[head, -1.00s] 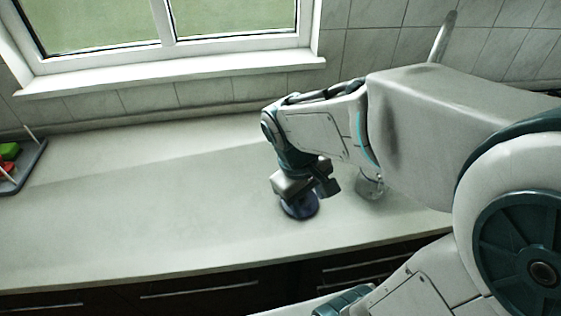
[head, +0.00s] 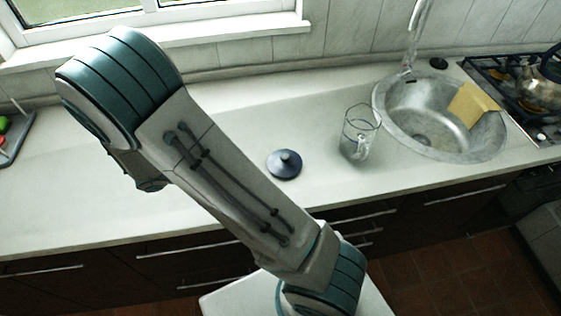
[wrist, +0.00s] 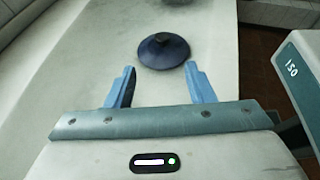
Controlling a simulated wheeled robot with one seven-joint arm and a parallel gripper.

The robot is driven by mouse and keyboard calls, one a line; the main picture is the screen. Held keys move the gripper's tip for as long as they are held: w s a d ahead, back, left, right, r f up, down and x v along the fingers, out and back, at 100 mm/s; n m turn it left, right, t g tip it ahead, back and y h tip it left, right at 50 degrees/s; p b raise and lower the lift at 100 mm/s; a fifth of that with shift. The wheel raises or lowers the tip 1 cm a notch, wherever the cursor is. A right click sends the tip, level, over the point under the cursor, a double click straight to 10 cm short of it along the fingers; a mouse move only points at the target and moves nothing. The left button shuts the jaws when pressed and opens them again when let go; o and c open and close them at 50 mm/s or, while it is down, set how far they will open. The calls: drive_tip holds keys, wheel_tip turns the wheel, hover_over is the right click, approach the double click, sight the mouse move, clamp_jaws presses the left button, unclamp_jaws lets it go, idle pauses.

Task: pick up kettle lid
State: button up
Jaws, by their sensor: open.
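The kettle lid (head: 284,165) is a dark blue disc with a round knob on top. It lies flat on the pale countertop, left of a glass jug. In the wrist view the lid (wrist: 163,52) sits beyond the fingertips, roughly centred between them and apart from them. My gripper (wrist: 161,80) is open, its two blue fingers spread with nothing between them. In the head view the gripper is hidden; only my folded arm shows at the left.
A glass jug (head: 359,134) stands just right of the lid. Further right are a round steel sink (head: 408,104) with a yellow cloth (head: 472,103) at its rim, and a gas hob (head: 508,85) bearing a metal kettle (head: 537,88).

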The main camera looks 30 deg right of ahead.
drive_tip(key=p, duration=0.1)
approach(286, 155)
drive_tip(key=x, duration=0.2)
drive_tip(key=shift+w+d+f, duration=0.15)
drive_tip(key=shift+d+f, duration=0.1)
drive_tip(key=shift+f, duration=0.05)
drive_tip(key=shift+p+x, duration=0.8)
drive_tip(key=shift+x, duration=1.9)
drive_tip(key=shift+s, duration=0.2)
clamp_jaws()
drive_tip(key=shift+r, duration=0.2)
drive_tip(key=shift+r, duration=0.85)
wheel_tip(286, 155, up, 2)
drive_tip(key=shift+r+b, duration=0.1)
drive_tip(key=shift+b, duration=0.25)
drive_tip(key=s+d+r+b, duration=0.4)
drive_tip(key=s+d+r, duration=0.1)
drive_tip(key=s+d, duration=0.1)
drive_tip(key=shift+s+d+r+b, duration=0.2)
drive_tip(key=shift+d+b, duration=0.1)
drive_tip(key=shift+d, duration=0.1)
